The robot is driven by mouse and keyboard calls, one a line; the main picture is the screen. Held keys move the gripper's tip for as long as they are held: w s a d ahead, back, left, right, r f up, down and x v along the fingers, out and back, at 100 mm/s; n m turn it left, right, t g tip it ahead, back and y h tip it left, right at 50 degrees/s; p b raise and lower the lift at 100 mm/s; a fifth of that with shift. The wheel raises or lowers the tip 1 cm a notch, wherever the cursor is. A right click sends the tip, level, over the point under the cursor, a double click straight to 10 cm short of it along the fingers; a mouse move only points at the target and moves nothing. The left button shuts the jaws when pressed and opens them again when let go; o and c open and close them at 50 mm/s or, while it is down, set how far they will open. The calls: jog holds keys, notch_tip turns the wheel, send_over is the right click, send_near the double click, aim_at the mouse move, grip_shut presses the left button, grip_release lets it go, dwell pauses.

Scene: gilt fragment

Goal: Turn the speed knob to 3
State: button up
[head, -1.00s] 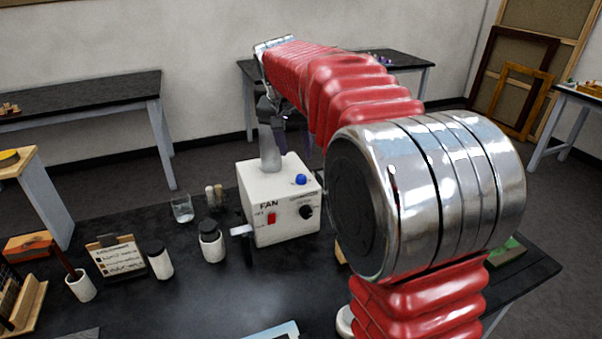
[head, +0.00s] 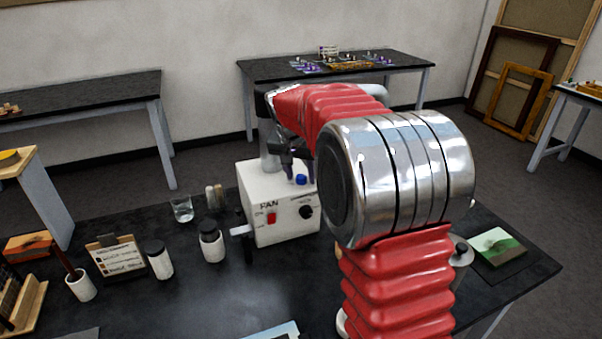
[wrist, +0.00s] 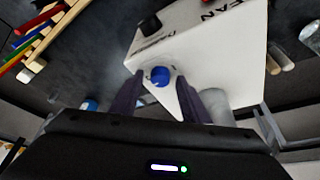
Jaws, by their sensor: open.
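The white fan box (head: 259,186) stands on the black table, with the word FAN, a red switch (head: 271,217) and a black knob (head: 306,212) on its front. A blue knob (head: 301,179) sits on its top; it also shows in the wrist view (wrist: 160,76) on a pale round dial. I cannot read the dial's marks or which knob is labelled speed. My gripper (wrist: 159,80) is open, its dark fingers on either side of the blue knob in the wrist view. I cannot tell whether they touch it. In the head view the gripper hangs just above the box top.
A grey duct (head: 268,155) rises from the box's back left. A glass (head: 182,209) and dark-capped jars (head: 211,242) stand to its left. A green-topped board (head: 499,247) lies at the right.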

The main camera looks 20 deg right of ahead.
jog(key=shift+c, duration=0.5)
jog(key=c, duration=0.9)
jog(key=shift+a, duration=0.1)
jog(key=shift+m+g, duration=0.3)
jog(key=shift+m, duration=0.5)
jog(key=shift+h, duration=0.3)
jog(key=o, duration=1)
